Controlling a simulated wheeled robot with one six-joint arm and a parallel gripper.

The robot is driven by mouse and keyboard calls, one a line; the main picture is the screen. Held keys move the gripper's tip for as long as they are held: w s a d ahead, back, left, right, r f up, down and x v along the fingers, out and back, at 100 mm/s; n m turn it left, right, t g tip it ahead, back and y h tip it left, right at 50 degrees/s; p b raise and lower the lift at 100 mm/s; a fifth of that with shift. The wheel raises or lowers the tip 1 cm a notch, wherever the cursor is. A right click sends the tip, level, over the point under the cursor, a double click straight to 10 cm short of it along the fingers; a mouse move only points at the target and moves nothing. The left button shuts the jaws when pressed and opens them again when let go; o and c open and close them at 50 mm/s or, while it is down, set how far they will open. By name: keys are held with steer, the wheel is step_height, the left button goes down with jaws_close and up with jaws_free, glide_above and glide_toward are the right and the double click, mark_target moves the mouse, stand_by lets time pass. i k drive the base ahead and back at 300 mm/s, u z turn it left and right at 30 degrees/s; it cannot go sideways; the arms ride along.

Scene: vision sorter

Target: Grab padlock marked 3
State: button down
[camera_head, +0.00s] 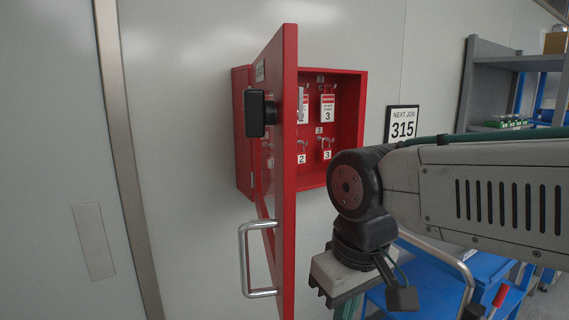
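The padlock marked 3 (327,154) hangs on a hook low inside the red wall cabinet (346,180), with a white label reading 3. A padlock marked 2 (301,157) hangs to its left, partly close behind the open door's edge. A red and white tag marked 3 (327,108) hangs above. The cabinet door (290,170) stands open toward me and hides the left part of the inside. My gripper (340,296) is below and in front of the cabinet, pointing down. Its fingers are mostly cut off by the bottom edge, so I cannot tell their opening.
A metal handle (245,262) and a black latch (254,112) stick out from the door. Grey shelving (484,85) and a blue cart (420,294) stand at right.

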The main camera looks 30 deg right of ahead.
mark_target(325, 154)
steer(key=k, duration=1)
steer(key=z, duration=1.8)
steer(key=i, duration=1.1)
steer(key=u, duration=1.8)
